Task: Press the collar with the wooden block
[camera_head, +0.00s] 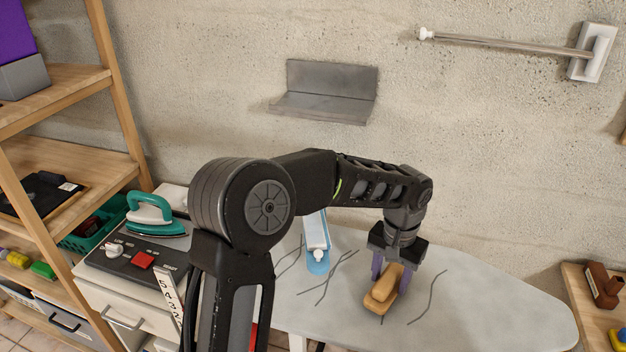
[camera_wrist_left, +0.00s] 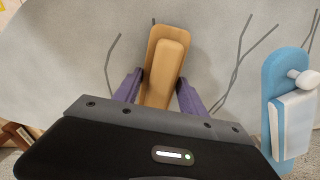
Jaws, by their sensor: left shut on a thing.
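The wooden block (camera_head: 384,287) is light brown, with a narrower raised part on a wider base. In the left wrist view the block (camera_wrist_left: 163,68) sits between the fingertips (camera_wrist_left: 160,95). I cannot tell whether the block touches the board. No collar is clear to see; dark wavy lines mark the board. My right gripper is not in view.
A blue and white object (camera_head: 316,245) lies on the board left of the block. A teal iron (camera_head: 152,215) stands on a dark panel with a red button (camera_head: 143,260) at the left. A grey wall shelf (camera_head: 325,95) and a metal rod (camera_head: 510,45) are above. Wooden shelves stand left.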

